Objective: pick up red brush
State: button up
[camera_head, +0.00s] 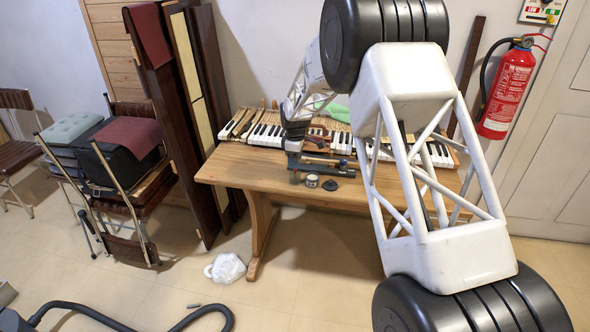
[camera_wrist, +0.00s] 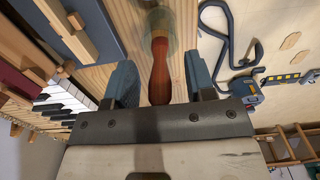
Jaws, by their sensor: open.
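The red brush (camera_wrist: 161,65) shows in the wrist view by its dark red-brown wooden handle, with a pale, blurred round part at its far end. My gripper (camera_wrist: 159,75) is open, with one blue-grey finger on each side of the handle. Gaps show between the handle and both fingers. The near end of the handle is hidden behind the metal plate of my gripper. In the head view my gripper (camera_head: 294,163) is low over the front of the wooden table; the brush cannot be told apart there.
The wooden table (camera_head: 225,173) carries a row of piano keys (camera_head: 268,134). A small tin (camera_head: 312,181) and a dark round lid (camera_head: 329,185) are near its front edge. A white crumpled bag (camera_head: 226,268) and a dark hose (camera_head: 95,313) lie on the floor.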

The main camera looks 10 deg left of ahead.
grip_shut()
jog(key=shift+r, duration=5.05)
